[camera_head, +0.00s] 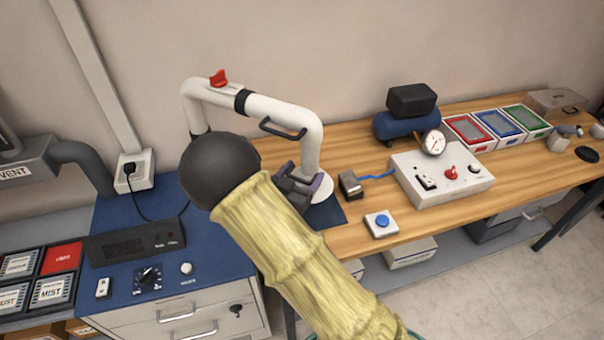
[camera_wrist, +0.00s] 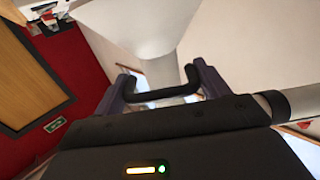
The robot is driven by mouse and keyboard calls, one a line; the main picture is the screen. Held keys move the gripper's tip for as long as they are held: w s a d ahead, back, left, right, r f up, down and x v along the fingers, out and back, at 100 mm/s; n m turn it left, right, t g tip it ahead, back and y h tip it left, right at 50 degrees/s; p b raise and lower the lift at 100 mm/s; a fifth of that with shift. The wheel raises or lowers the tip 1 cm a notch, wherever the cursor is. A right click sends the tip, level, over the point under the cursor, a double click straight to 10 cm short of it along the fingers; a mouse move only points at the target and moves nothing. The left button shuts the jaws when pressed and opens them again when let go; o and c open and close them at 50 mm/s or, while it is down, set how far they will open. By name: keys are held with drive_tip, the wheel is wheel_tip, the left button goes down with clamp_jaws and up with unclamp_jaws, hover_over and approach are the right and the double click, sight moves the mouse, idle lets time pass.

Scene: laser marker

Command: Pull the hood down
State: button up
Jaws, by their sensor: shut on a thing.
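The extraction hood is a white bent pipe (camera_head: 270,108) with a red lever (camera_head: 218,78) on top and a white flared mouth (camera_head: 320,190) low on the right. A black handle (camera_head: 283,129) shows on its upper pipe. My gripper (camera_head: 309,183) is at the lower pipe, just above the flared mouth, partly hidden by my arm. In the wrist view a black U-shaped handle (camera_wrist: 165,93) lies between the purple fingers of my gripper (camera_wrist: 163,88), which is shut on it. The white hood cone (camera_wrist: 135,25) is just beyond.
A wooden bench holds a blue button box (camera_head: 381,223), a control box (camera_head: 440,176) with a gauge, a blue compressor (camera_head: 400,124) and coloured trays (camera_head: 497,122). A blue cabinet top (camera_head: 120,225) with a black unit (camera_head: 136,242) stands at left.

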drive_tip(key=o, duration=1.4)
drive_tip(key=shift+r, duration=0.1)
drive_tip(key=shift+s+a, duration=0.1)
drive_tip(key=b+v, duration=0.4)
drive_tip(key=v, duration=1.3)
